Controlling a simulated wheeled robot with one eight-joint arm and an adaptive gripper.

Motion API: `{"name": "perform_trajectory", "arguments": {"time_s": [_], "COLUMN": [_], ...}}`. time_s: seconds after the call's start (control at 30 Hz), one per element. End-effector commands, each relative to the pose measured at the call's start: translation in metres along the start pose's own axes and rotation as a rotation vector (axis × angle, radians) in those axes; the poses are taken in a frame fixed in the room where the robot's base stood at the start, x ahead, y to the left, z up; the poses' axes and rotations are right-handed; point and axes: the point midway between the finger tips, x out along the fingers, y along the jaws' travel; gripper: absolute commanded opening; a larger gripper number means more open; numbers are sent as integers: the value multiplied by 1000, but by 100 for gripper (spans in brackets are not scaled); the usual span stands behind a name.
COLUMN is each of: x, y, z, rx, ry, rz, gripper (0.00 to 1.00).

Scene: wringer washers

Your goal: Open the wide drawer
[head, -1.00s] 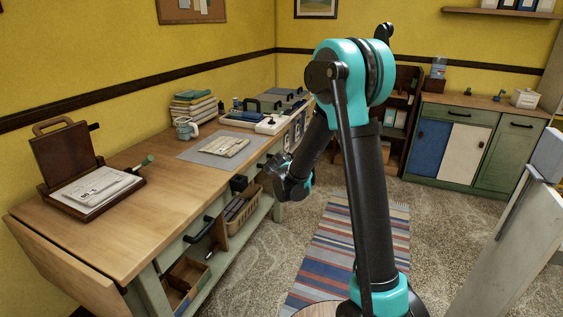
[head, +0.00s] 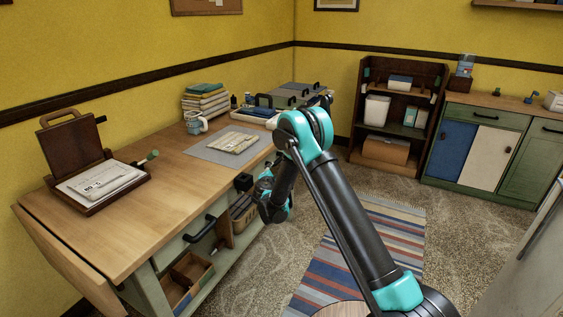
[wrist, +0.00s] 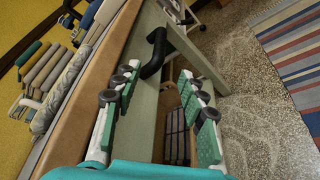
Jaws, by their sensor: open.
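A pale green drawer front under the wooden bench top bears a black bow handle (head: 200,229) in the head view. A second dark handle or knob (head: 243,182) shows further along the bench, close to my gripper (head: 271,197). In the wrist view my gripper (wrist: 158,82) is open and empty. A black handle (wrist: 155,52) on a pale green front (wrist: 142,100) shows beyond and between its fingertips, apart from them. I cannot tell which of the bench handles this is. The drawer fronts look shut.
The wooden bench (head: 140,210) has a drop leaf at its near end and open shelves below holding a wooden box (head: 190,270) and a basket (head: 243,213). A green cabinet (head: 535,160) stands at the back.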

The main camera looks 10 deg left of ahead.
Motion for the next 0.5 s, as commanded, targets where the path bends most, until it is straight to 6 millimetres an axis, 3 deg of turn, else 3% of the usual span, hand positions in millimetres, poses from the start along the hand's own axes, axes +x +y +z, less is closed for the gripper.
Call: {"name": "perform_trajectory", "arguments": {"time_s": [0.5], "x": [99], "y": [-1], "z": [1], "rx": [4], "ry": [-1], "rz": [-2], "gripper": [42]}}
